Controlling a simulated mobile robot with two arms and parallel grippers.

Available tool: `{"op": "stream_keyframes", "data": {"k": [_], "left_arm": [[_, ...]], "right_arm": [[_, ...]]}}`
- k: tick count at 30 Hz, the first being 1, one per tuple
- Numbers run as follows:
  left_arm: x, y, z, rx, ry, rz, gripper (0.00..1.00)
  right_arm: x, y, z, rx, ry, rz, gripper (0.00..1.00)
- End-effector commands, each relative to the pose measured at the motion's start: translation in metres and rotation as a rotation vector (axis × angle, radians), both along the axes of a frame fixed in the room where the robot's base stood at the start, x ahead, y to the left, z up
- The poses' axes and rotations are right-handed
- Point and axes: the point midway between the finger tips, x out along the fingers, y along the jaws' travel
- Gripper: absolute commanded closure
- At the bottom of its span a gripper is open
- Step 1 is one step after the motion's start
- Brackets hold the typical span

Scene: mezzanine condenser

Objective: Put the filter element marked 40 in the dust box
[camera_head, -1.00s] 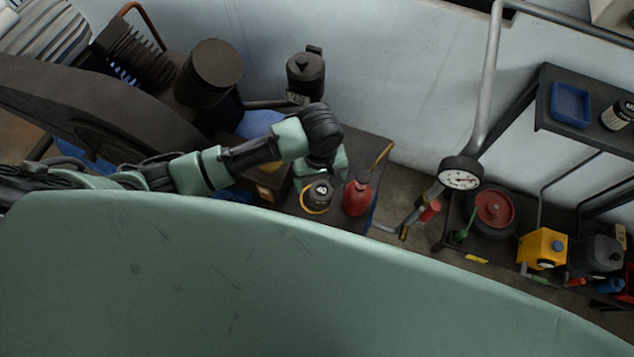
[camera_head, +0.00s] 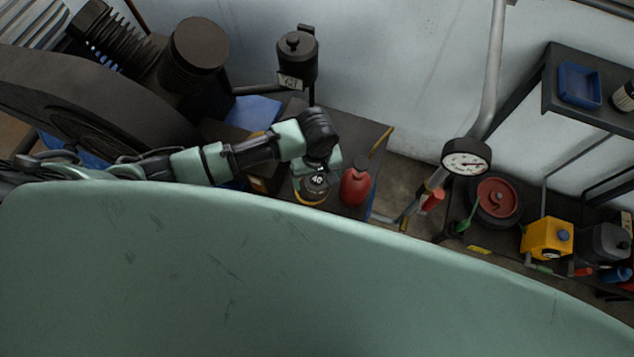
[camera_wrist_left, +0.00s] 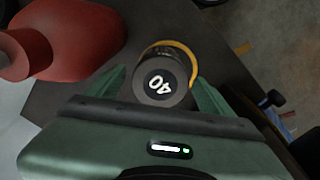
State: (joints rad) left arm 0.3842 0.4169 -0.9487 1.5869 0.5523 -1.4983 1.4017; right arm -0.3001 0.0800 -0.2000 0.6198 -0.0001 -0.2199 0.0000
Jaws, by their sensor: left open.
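The filter element marked 40 (camera_head: 316,183) is a short dark cylinder standing on a dark bench top beside a red bottle. In the left wrist view its top with the white 40 (camera_wrist_left: 160,83) faces the camera, and a yellow ring shows around its far side. My left gripper (camera_wrist_left: 158,88) is open, with one green finger on each side of the filter element. I cannot tell whether the fingers touch it. In the head view the left gripper (camera_head: 318,165) is right at the element and partly covers it. I cannot make out which thing is the dust box.
The red bottle (camera_head: 355,186) stands close to the right of the element. A dark canister (camera_head: 298,58) with a tag is on the wall behind. A gauge (camera_head: 466,158) on a pipe, a blue tray (camera_head: 579,84) and a yellow box (camera_head: 547,239) are at right.

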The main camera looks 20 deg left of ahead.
Motion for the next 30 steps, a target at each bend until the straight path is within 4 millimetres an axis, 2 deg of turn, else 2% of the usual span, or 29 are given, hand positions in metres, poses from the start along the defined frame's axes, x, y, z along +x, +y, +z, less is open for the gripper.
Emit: {"op": "stream_keyframes", "data": {"k": [3,6,14,17,21,23,30], "left_arm": [[0.000,0.001,-0.019,0.002,0.001,0.000,0.17],[0.000,0.000,-0.029,0.001,0.001,-0.001,0.17],[0.000,0.000,-0.033,0.000,-0.001,-0.001,0.17],[0.000,0.000,-0.033,0.000,-0.001,-0.001,0.40],[0.000,0.000,-0.033,0.000,-0.001,-0.001,0.79],[0.001,0.000,-0.033,0.000,-0.001,-0.001,0.94],[0.001,0.000,-0.031,0.000,-0.001,-0.001,0.94]], "right_arm": [[0.000,0.000,0.000,0.000,0.000,0.000,0.64],[0.000,0.000,0.000,0.000,0.000,0.000,0.64],[0.000,0.000,0.000,0.000,0.000,0.000,0.64],[0.000,0.000,0.000,0.000,0.000,0.000,0.64],[0.000,0.000,0.000,0.000,0.000,0.000,0.64],[0.000,0.000,0.000,0.000,0.000,0.000,0.64],[0.000,0.000,0.000,0.000,0.000,-0.001,0.64]]}}
